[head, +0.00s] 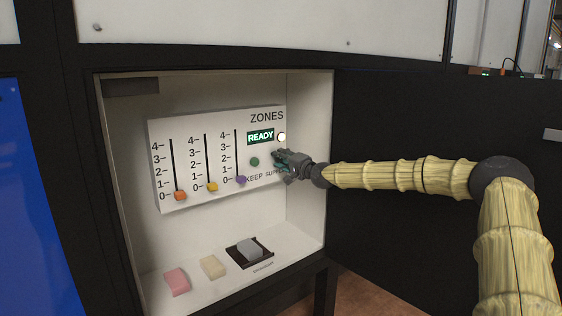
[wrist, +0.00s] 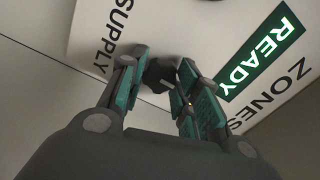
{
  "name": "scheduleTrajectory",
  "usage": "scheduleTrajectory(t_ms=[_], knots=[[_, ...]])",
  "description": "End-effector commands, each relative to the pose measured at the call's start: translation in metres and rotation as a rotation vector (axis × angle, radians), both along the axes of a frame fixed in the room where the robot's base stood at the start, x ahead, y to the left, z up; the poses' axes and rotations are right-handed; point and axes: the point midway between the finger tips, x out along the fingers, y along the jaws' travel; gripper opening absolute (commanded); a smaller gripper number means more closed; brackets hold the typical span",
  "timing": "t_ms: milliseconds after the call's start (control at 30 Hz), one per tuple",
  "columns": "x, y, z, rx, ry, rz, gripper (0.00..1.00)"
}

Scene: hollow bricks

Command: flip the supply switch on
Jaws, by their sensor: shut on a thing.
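The supply switch (wrist: 160,72) shows in the wrist view as a dark knob beside the "SUPPLY" label, on the white panel (head: 218,196). My gripper (wrist: 162,84) has its green-padded fingers on either side of the knob and is shut on it. In the head view my gripper (head: 281,162) is at the right side of the panel and hides the switch. The angle of the switch is hard to tell. Above it a green "READY" sign (head: 260,137) is lit, with a bright white round lamp (head: 282,137) beside it.
A round green button (head: 254,162) is left of my gripper. Orange (head: 180,196), yellow (head: 212,187) and purple (head: 241,180) sliders sit low in their slots. On the cabinet floor lie pink (head: 176,281) and cream (head: 212,267) blocks, and a grey block (head: 250,248) on a dark tray (head: 263,259).

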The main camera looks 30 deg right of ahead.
Motion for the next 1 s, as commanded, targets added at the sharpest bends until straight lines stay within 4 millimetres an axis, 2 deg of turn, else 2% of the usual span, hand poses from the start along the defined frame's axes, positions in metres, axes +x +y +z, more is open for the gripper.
scheduleTrajectory(t_ms=[167, 200, 300, 733, 1000], knots=[[0.0, -0.004, 0.0, 0.001, -0.001, -0.005, 0.08], [0.0, -0.004, 0.0, 0.001, -0.001, -0.005, 0.36], [0.0, -0.002, -0.001, 0.0, -0.001, -0.004, 0.54], [-0.002, 0.001, 0.001, -0.001, -0.001, 0.001, 0.54], [-0.027, -0.003, 0.001, 0.001, -0.001, 0.0, 0.54]])
